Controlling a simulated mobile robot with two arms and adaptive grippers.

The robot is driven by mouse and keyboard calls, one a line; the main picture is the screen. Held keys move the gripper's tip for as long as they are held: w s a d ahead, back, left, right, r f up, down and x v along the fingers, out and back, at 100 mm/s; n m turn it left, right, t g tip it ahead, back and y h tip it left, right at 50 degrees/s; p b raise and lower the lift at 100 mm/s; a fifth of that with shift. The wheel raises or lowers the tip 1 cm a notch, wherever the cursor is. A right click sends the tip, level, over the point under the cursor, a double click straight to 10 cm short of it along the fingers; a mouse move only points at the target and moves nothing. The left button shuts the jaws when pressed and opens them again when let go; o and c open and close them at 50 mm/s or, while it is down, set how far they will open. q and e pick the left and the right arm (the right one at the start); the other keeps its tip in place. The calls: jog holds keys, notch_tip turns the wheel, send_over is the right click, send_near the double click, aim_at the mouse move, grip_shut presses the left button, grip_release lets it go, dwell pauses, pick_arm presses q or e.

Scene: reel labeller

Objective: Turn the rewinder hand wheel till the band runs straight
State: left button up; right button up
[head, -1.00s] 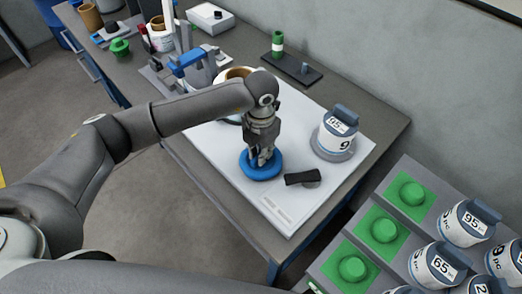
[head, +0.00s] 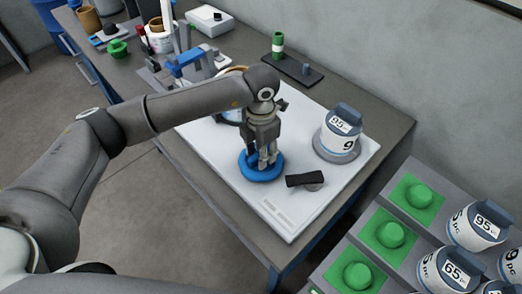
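The blue hand wheel (head: 247,174) lies low on the white rewinder plate (head: 215,160), near its front left edge. My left gripper (head: 267,162) points down over the wheel, with its fingertips at the wheel's middle. I cannot tell how far the fingers are closed or whether they grip it. A white reel labelled 95 (head: 336,143) with a blue-grey top stands on a grey disc on the plate. A second roll with a brown core (head: 230,114) is mostly hidden behind my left arm. I cannot make out the band's run. My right gripper is not in view.
A black bar (head: 304,180) on a small round base is right of the wheel. A stepped rack (head: 440,211) with green pads and labelled reels stands at the lower right. A dark stand with a green-banded post (head: 278,46) is behind the plate. The plate's front corner is clear.

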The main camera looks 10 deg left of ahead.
pick_arm(q)
notch_tip(320, 180, up, 12)
dwell(0.7)
dwell(0.4)
